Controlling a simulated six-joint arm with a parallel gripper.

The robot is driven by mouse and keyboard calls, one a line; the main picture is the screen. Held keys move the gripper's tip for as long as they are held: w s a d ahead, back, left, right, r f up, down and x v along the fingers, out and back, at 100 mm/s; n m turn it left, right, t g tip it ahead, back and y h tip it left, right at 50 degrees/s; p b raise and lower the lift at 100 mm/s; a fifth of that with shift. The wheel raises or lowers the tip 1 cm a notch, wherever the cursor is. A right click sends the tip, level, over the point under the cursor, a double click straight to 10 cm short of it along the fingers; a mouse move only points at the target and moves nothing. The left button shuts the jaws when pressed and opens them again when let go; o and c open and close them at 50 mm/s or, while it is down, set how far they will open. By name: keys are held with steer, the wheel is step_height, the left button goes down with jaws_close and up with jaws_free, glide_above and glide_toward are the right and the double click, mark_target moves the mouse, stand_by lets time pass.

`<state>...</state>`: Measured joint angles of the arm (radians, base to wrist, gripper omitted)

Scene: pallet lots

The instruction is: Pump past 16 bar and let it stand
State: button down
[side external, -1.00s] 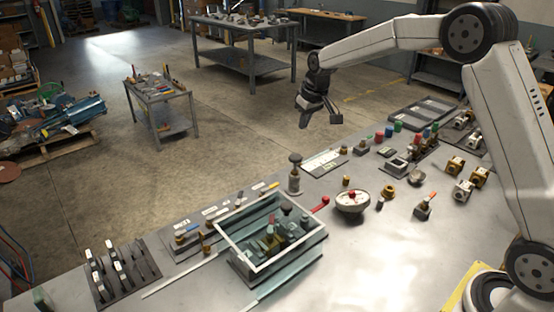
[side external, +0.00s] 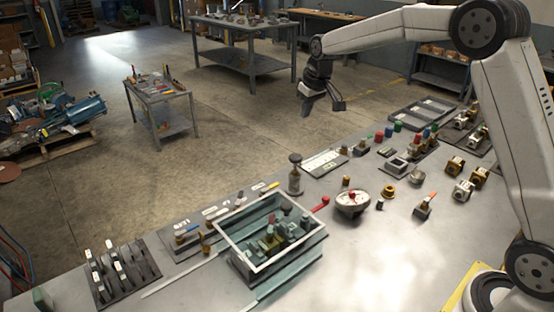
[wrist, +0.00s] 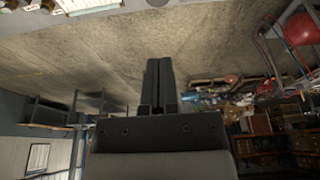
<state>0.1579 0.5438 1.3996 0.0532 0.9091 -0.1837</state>
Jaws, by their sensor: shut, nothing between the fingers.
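My gripper (side external: 322,104) hangs in the air beyond the bench's far edge, in front of the bare floor. In the wrist view its two dark fingers (wrist: 159,82) lie together with nothing between them. A clear-walled box (side external: 229,246) with several fittings inside stands on the bench. A red-ended lever (side external: 320,204) is beside it. An upright cylinder with a dark cap (side external: 295,179) stands behind the box. I cannot tell which part is the pump.
Metal blocks with brass parts (side external: 463,190) stand at the bench's right. A rack of upright handles (side external: 118,272) is at the left. A grey tray (side external: 421,113) lies at the far right. The bench front (side external: 370,275) is clear. A small cart (side external: 160,95) stands on the floor.

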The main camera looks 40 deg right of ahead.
steer(key=shift+f, duration=0.15)
glide_toward(298, 158)
steer(key=w+f, duration=0.2)
steer(key=f, duration=0.1)
steer(key=w+f, duration=0.1)
steer(key=f, duration=0.1)
steer(key=shift+w+a, duration=0.1)
steer(key=shift+w, duration=0.05)
steer(key=shift+f, duration=0.95)
steer(key=shift+f, duration=1.9)
